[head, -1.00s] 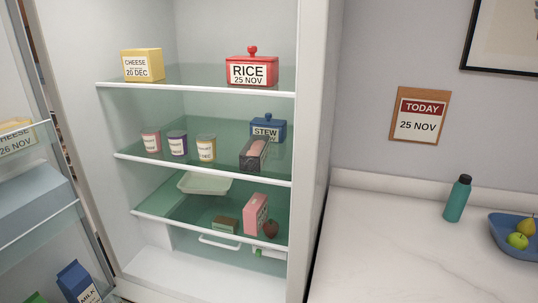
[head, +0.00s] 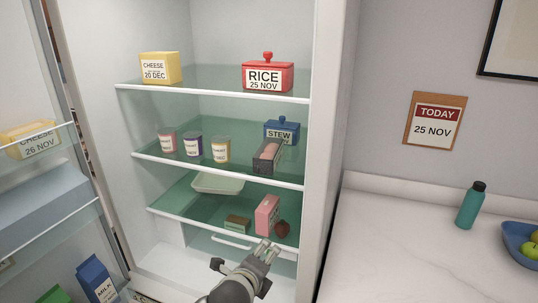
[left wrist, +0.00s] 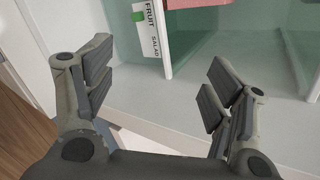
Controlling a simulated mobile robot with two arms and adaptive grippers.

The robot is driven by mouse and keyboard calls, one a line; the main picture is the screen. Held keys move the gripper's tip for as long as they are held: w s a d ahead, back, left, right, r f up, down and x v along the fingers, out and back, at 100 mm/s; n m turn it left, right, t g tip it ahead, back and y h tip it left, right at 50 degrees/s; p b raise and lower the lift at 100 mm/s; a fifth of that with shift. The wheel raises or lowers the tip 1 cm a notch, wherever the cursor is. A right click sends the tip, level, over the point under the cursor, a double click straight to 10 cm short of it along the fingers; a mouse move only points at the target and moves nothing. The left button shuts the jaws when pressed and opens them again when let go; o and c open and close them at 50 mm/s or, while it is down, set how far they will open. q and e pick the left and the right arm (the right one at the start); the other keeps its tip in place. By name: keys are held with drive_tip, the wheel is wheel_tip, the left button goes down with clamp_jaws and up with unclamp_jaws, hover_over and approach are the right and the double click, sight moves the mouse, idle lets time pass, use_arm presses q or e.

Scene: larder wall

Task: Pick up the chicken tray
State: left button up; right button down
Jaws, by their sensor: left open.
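A dark tray with pink contents (head: 267,156) stands on the fridge's second shelf at the front right, beside the blue stew pot (head: 282,131); it looks like the chicken tray, but I can read no label on it. A pale, shallow, empty-looking tray (head: 218,183) is on the shelf below. My left gripper (head: 264,250) is low at the front of the fridge, below and apart from the dark tray. In the left wrist view the fingers (left wrist: 160,92) are spread with nothing between them. My right gripper is not in view.
A pink carton (head: 267,215), a strawberry-like item (head: 283,228) and a small box (head: 237,224) sit on the third shelf, just above my left gripper. Three jars (head: 192,145) stand left of the dark tray. The open fridge door (head: 45,200) is at left. A fruit salad label (left wrist: 150,28) shows in the wrist view.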

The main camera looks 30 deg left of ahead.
use_arm(q)
drive_tip(key=w+a+r+m+t+y, duration=0.1)
drive_tip(key=w+a+r+m+t, duration=0.2)
drive_tip(key=w+r+m, duration=0.45)
drive_tip(key=m+t+y, duration=0.1)
drive_tip(key=m+t, duration=0.2)
drive_tip(key=m, duration=0.3)
approach(267, 150)
drive_tip(key=w, duration=0.1)
drive_tip(key=w+p, duration=0.1)
drive_tip(key=w, duration=0.1)
drive_tip(key=w+f, duration=0.1)
drive_tip(key=w, duration=0.1)
drive_tip(key=shift+a, duration=0.35)
drive_tip(key=w+p, duration=0.1)
drive_tip(key=w+a+p, duration=0.1)
drive_tip(key=w+a, duration=0.1)
drive_tip(key=shift+w+a+r+p, duration=0.1)
drive_tip(key=shift+w+r+p, duration=0.25)
drive_tip(key=shift+w+p, duration=0.05)
drive_tip(key=shift+w+a+f, duration=0.1)
drive_tip(key=shift+w+f, duration=0.05)
drive_tip(key=shift+w, duration=0.35)
drive_tip(key=shift+c, duration=0.2)
drive_tip(key=c, duration=1.2)
drive_tip(key=shift+c, duration=0.6)
